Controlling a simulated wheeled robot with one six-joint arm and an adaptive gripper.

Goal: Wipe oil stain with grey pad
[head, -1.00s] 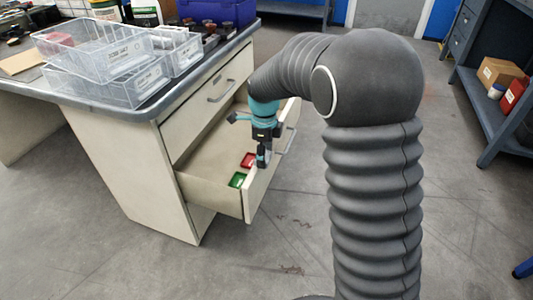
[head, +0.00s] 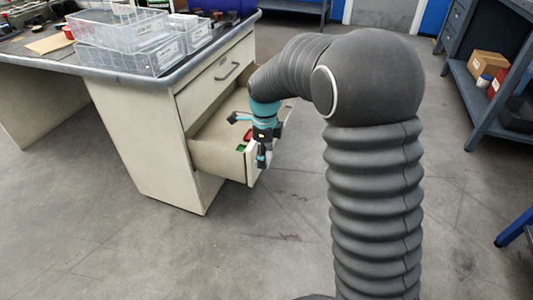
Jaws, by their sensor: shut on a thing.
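My gripper (head: 264,158) hangs at the open drawer's front edge, in front of part of it. It is shut on a small greyish thing that looks like the grey pad; the fingers and the small size hide its outline. A red piece (head: 248,135) and a green piece (head: 241,148) lie in the drawer (head: 213,155), just left of my gripper. Brownish marks (head: 289,237) show on the floor below the drawer; I cannot tell whether they are the oil stain.
The desk (head: 135,135) stands at left with clear plastic bins (head: 125,45) on top. A blue-grey shelf (head: 480,110) with a cardboard box (head: 488,65) is at right. A blue-legged piece (head: 518,228) stands at lower right. The floor between is open.

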